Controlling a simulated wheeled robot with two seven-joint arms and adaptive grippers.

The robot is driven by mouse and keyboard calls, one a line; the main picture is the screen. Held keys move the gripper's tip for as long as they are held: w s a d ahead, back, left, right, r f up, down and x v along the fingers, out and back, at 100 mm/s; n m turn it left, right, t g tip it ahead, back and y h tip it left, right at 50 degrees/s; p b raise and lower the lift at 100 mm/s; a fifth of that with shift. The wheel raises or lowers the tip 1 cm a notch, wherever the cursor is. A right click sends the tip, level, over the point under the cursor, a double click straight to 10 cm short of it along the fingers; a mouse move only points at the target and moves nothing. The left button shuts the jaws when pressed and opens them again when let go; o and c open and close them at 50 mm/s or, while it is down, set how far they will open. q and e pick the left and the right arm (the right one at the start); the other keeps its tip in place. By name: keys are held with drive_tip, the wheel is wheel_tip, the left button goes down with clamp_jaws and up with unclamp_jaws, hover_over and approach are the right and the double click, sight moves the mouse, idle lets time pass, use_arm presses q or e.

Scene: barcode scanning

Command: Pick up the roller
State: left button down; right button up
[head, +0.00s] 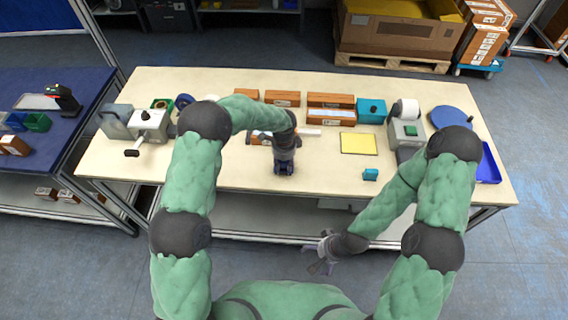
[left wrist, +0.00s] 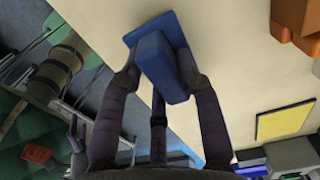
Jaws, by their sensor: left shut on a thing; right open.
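My left gripper (head: 285,165) is over the front middle of the table, pointing down. In the left wrist view its fingers (left wrist: 158,75) are closed on the two sides of a blue block-shaped object (left wrist: 163,62) with a flat blue plate at one end.
A grey device with a white roll (head: 406,110) and a blue tray (head: 489,165) stand at right.

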sight(284, 163)
use_arm(q)
drive_tip(key=shift+w+r, duration=0.1)
drive_tip(key=shift+r, duration=0.4)
drive_tip(key=shift+s+r, duration=0.2)
drive_tip(key=shift+r, duration=1.05)
drive_tip(key=s+r, duration=0.9)
drive_tip(key=s, duration=0.4)
drive_tip(key=shift+s+d+r, duration=0.15)
drive_tip(key=shift+s+d, duration=0.2)
drive_tip(key=shift+d, duration=0.1)
